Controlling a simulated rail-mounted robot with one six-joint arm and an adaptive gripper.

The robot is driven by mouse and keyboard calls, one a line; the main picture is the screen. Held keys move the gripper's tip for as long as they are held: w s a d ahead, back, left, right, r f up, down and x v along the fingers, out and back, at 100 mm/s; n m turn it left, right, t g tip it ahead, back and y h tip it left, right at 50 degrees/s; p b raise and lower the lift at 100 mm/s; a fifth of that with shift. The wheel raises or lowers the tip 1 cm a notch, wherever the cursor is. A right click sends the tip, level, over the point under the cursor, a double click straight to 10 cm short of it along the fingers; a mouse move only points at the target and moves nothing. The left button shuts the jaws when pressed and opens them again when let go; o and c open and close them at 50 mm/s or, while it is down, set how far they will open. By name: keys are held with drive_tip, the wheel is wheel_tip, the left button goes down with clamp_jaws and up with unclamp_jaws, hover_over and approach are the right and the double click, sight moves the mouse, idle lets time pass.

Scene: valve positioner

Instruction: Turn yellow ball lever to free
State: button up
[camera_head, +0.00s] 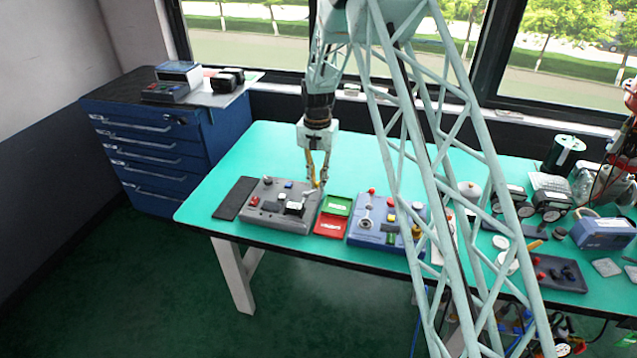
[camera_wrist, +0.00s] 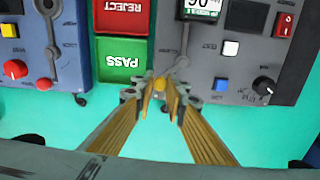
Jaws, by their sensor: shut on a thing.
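The yellow ball (camera_wrist: 160,85) sits on the end of a short grey lever (camera_wrist: 175,73) at the corner of the grey positioner panel (camera_wrist: 222,75). In the wrist view my gripper (camera_wrist: 160,92) has its two fingertips close on either side of the ball, shut on it. In the head view my gripper (camera_head: 317,184) reaches down to the right edge of the grey panel (camera_head: 266,217). The fingers hide part of the ball and lever there. The lever's position markings are too small to read.
A green PASS pad (camera_wrist: 122,58) and a red REJECT pad (camera_wrist: 124,17) lie beside the panel. A blue-grey panel (camera_wrist: 72,62) with a red knob (camera_wrist: 15,69) stands beyond them. A white button (camera_wrist: 231,48) and a black knob (camera_wrist: 265,86) are on the grey panel.

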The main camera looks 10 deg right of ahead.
drive_tip(key=n, duration=0.1)
drive_tip(key=w+n, duration=0.1)
drive_tip(key=n, duration=0.1)
drive_tip(key=w+a+n, duration=0.1)
drive_tip(key=n, duration=0.1)
drive_tip(key=shift+p, duration=0.35)
drive_tip(key=shift+w+a+n, duration=0.3)
drive_tip(key=shift+a+n, duration=0.1)
drive_tip(key=shift+n, duration=0.75)
drive_tip(key=shift+w+a+n, duration=0.25)
drive_tip(key=shift+a+n, duration=0.1)
drive_tip(key=shift+n, duration=0.8)
drive_tip(key=o, duration=0.8)
drive_tip(key=shift+o, duration=0.2)
drive_tip(key=shift+r, duration=0.2)
wheel_tip(320, 180, up, 12)
drive_tip(key=shift+f, duration=0.15)
